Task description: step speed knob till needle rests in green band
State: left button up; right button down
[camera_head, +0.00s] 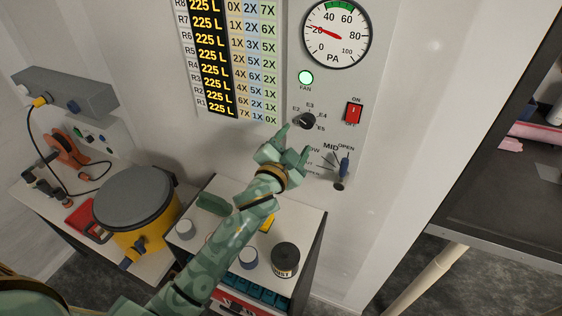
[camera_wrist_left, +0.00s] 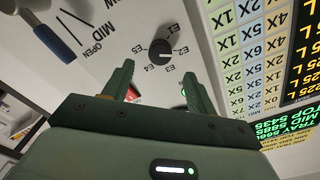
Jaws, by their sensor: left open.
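The round white gauge (camera_head: 350,50) is at the top of the panel in the head view. Its red needle (camera_head: 322,29) points left and up, near 20, short of the green band (camera_head: 340,6) between about 40 and 60. The black speed knob (camera_head: 308,121) sits below it among the E labels; it also shows in the left wrist view (camera_wrist_left: 160,53). I cannot tell surely which label it points to. My left gripper (camera_head: 294,143) is open and empty just below the knob; in the wrist view its fingertips (camera_wrist_left: 158,74) lie either side of it, apart from it. My right gripper is not in view.
A lit green FAN lamp (camera_head: 306,78), a red ON switch (camera_head: 353,112) and a blue lever (camera_head: 344,163) are near the knob. Below stand a yellow pot (camera_head: 140,222), a dark can (camera_head: 285,259) and small cups on a white top. A dark shelf unit (camera_head: 500,190) is right.

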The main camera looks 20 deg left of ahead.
pick_arm(q)
jog(key=s, duration=0.9)
jog(key=shift+a+b, duration=0.15)
jog(key=shift+b, duration=0.25)
